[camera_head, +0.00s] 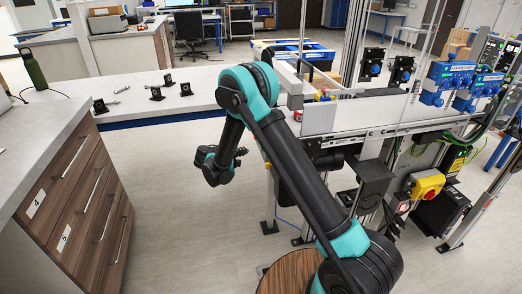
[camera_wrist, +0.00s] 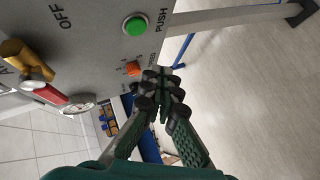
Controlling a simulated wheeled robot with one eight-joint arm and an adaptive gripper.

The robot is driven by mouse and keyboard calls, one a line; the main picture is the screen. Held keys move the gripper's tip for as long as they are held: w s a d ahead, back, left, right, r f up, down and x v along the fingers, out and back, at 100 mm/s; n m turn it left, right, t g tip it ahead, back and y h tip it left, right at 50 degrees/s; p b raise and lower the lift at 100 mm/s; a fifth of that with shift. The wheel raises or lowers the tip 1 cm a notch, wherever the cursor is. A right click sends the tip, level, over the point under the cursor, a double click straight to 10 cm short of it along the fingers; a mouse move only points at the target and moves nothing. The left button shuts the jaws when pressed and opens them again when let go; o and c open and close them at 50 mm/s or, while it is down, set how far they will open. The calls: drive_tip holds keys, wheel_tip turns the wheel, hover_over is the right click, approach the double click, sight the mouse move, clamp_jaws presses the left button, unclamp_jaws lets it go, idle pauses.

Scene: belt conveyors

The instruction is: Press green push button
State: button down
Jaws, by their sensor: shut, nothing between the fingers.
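The green push button (camera_wrist: 135,26) is round, in a light metal collar, on a grey panel (camera_wrist: 90,40) at the top of the wrist view. The word PUSH is printed to its right. My gripper (camera_wrist: 162,84) is shut and empty, its fingertips below and to the right of the button in the picture, apart from it. The fingertips show close to an orange knob (camera_wrist: 132,69); I cannot tell whether they touch the panel. In the head view my gripper (camera_head: 240,152) is left of the conveyor frame. I cannot make out the green button there.
A red-handled switch (camera_wrist: 42,90) and a brass-coloured part (camera_wrist: 25,60) stick out from the panel's left side. The conveyor (camera_head: 345,115) is at the right. Wooden drawers (camera_head: 75,200) stand at the left. The floor (camera_head: 180,240) between them is open.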

drive_tip(key=shift+w+d, duration=0.2)
drive_tip(key=shift+d, duration=0.5)
drive_tip(key=shift+w+d, duration=0.2)
drive_tip(key=shift+d, duration=0.55)
drive_tip(key=shift+w+d, duration=0.2)
drive_tip(key=shift+d, duration=0.5)
drive_tip(key=shift+d, duration=0.1)
drive_tip(key=shift+w+d, duration=0.15)
drive_tip(key=shift+d, duration=0.15)
